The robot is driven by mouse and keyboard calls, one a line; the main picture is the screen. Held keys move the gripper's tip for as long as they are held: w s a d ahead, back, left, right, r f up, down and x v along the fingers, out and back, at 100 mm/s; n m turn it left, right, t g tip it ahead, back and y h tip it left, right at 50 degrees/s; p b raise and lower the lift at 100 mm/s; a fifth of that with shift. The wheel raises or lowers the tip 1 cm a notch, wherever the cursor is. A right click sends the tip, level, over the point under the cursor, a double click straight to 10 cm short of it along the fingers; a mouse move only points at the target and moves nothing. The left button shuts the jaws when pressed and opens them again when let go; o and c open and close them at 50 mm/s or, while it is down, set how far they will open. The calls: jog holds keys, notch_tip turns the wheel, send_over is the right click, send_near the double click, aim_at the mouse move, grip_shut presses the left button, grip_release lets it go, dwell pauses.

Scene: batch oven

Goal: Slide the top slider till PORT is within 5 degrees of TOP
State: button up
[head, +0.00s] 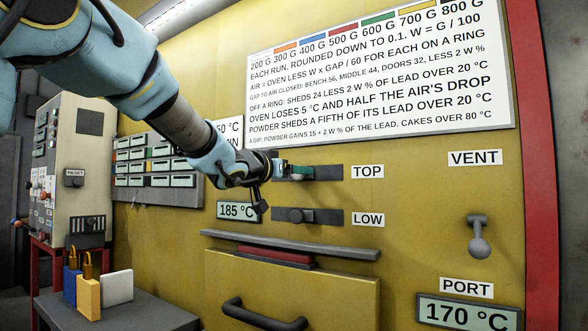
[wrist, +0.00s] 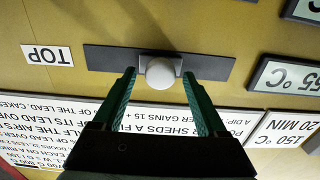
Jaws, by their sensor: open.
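The top slider is a dark horizontal plate (head: 322,173) left of the TOP label (head: 367,172). In the wrist view, which is upside down, the plate (wrist: 215,67) carries a pale round knob (wrist: 163,72) near its middle. My gripper (wrist: 158,76) is open, with one green finger on each side of the knob and a gap on both sides. In the head view my gripper (head: 292,172) covers the plate's left end. The PORT display (head: 468,315) reads 170 °C. The display beside the top slider (wrist: 288,75) is cut off and shows 55 °C at its end.
The LOW slider (head: 308,216) lies just below, with a 185 °C display (head: 236,211) at its left. A drawer handle (head: 262,316) and a ledge (head: 290,243) stick out lower down. The VENT lever (head: 478,237) is at the right.

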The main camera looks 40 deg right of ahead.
jog(key=shift+d, duration=0.2)
grip_shut()
dwell(0.6)
dwell(0.8)
